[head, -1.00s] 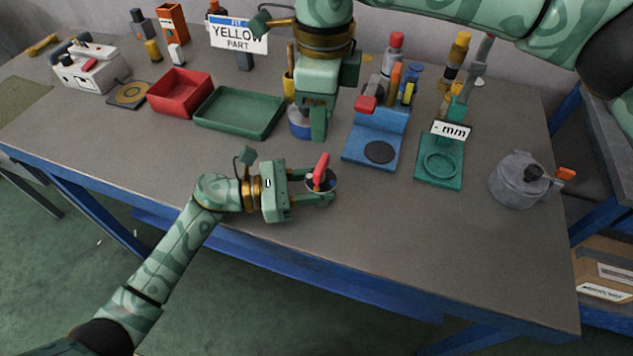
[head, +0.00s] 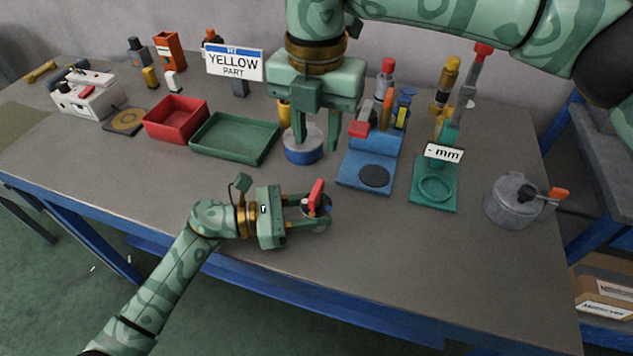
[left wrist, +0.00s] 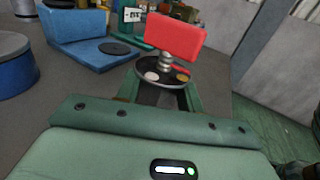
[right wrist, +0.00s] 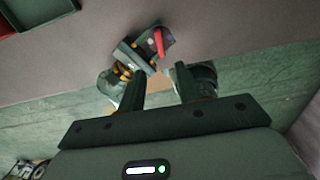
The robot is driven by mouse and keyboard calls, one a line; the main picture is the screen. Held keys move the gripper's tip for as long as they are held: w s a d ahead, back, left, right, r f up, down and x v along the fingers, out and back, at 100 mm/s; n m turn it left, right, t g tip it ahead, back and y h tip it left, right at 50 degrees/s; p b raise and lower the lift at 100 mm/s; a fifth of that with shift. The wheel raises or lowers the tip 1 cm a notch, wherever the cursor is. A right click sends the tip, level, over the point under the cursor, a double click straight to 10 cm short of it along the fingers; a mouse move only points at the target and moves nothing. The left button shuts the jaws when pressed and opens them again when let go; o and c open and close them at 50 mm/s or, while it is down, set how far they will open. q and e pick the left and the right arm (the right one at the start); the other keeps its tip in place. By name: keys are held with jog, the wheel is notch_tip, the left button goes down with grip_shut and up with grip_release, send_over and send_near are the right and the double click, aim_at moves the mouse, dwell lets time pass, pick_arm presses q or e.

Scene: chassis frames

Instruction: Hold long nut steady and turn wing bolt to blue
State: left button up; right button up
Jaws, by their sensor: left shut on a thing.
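The wing bolt (head: 316,194) has a flat red wing and stands upright over a dark round disc at the front middle of the table. In the left wrist view the red wing (left wrist: 175,37) sits on a metal shank above the dark disc (left wrist: 160,75), which carries a white and a yellow dot; I see no blue dot. My left gripper (head: 318,212) is shut around the long nut below the disc; the nut itself is mostly hidden. My right gripper (head: 317,142) is open and empty, pointing down behind the bolt. The red wing shows small beyond its fingers in the right wrist view (right wrist: 158,42).
A round blue-and-grey tin (head: 303,154) stands by the right gripper. A blue stand (head: 352,180), a green gauge stand (head: 420,198) and a grey pot (head: 508,208) stand to the right. A green tray (head: 225,152) and red bin (head: 160,131) lie left. The front right table is clear.

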aim_at(317, 188)
notch_tip(317, 188, down, 12)
dwell(0.4)
grip_shut()
